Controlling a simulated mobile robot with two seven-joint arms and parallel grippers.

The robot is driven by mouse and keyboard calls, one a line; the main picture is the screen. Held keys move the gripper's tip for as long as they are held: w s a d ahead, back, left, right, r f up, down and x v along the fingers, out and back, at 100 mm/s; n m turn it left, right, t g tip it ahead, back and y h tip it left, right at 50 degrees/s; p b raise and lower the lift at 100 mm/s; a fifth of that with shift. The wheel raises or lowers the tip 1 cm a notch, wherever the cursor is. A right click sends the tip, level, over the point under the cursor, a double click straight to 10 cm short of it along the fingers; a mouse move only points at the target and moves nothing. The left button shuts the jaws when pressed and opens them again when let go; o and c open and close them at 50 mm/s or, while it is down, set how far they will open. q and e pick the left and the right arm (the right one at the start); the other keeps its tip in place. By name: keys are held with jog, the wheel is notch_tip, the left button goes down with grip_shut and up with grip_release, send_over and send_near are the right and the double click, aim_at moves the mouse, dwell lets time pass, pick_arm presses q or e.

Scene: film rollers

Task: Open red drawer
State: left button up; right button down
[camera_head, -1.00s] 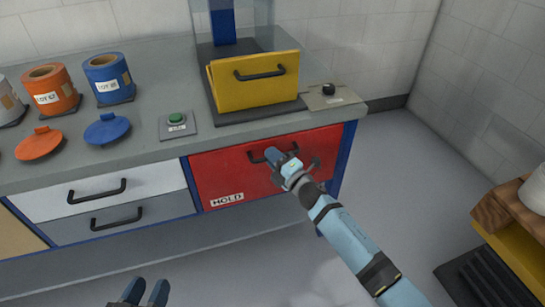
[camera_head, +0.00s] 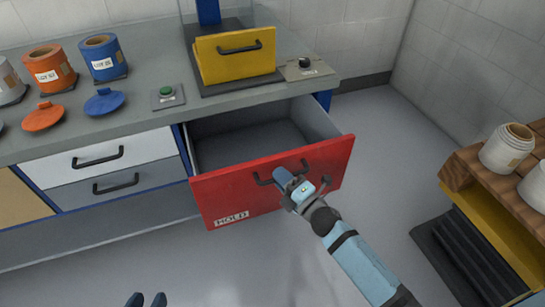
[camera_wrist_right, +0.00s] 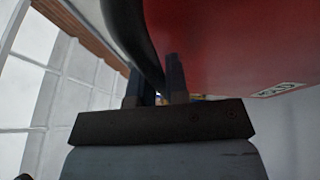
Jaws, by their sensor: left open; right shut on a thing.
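The red drawer (camera_head: 235,197), with a HOLD label on its front, is pulled out from the counter in the head view, and its grey inside looks empty. My right gripper (camera_head: 290,181) is shut on the drawer's black handle (camera_head: 263,179). In the right wrist view, the fingers of my right gripper (camera_wrist_right: 157,85) close around the dark handle (camera_wrist_right: 137,40), with the red drawer front (camera_wrist_right: 225,45) beside it. My left gripper (camera_head: 147,300) is at the bottom edge of the head view, open and away from the drawer.
White and grey drawers (camera_head: 100,160) are shut on the left. A wooden-topped yellow cart (camera_head: 470,215) with white rolls stands at the right. The floor before the drawer is clear.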

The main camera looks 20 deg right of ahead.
jog(key=shift+s+d, duration=0.1)
jog(key=shift+s, duration=1.85)
jog(key=c, duration=1.1)
grip_release()
jog(key=shift+s, duration=0.1)
jog(key=p+v, duration=0.1)
jog(key=v, duration=1.2)
jog(key=shift+s+d, duration=0.2)
jog(key=shift+s, duration=0.1)
